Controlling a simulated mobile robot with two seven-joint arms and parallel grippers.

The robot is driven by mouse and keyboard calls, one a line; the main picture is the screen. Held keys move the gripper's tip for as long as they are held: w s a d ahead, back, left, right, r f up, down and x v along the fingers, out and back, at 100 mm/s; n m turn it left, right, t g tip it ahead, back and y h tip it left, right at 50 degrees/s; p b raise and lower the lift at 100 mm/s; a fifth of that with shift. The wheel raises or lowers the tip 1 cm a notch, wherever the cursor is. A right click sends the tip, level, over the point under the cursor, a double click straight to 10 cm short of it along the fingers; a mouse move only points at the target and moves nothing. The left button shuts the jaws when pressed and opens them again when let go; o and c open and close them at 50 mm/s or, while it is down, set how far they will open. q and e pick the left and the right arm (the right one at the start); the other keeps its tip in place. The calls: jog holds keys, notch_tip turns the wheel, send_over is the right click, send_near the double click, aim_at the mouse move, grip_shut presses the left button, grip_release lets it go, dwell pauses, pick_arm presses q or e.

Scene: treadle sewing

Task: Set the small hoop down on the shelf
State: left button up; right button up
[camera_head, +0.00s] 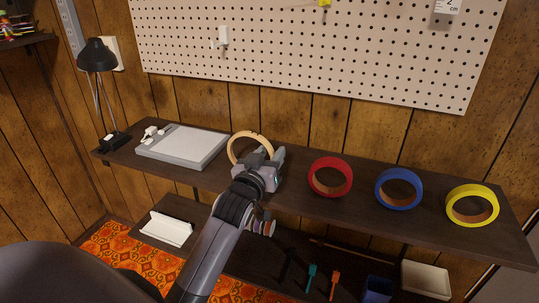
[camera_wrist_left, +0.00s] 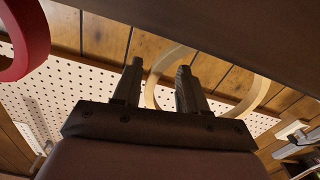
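The small hoop is a pale wooden ring (camera_head: 250,136) that stands upright at the dark shelf (camera_head: 292,187), between the grey-white board and the red ring. My left gripper (camera_head: 270,158) is at the hoop's right side and hides its lower right part. In the left wrist view the gripper (camera_wrist_left: 158,72) has its two fingers apart. One side of the hoop (camera_wrist_left: 262,92) curves right of the fingers, and its other side shows in the gap between them. I cannot tell whether a finger touches it. The hoop's contact with the shelf is hidden. My right gripper is not in view.
Red (camera_head: 330,190), blue (camera_head: 377,189) and yellow (camera_head: 452,205) rings stand right of the hoop. A grey-white board (camera_head: 185,148) and a black lamp (camera_head: 97,55) are at the left. Pegboard (camera_head: 320,50) covers the wall behind. Several objects sit below the shelf.

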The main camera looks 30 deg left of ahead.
pick_arm(q)
jog(key=shift+v, duration=3.6)
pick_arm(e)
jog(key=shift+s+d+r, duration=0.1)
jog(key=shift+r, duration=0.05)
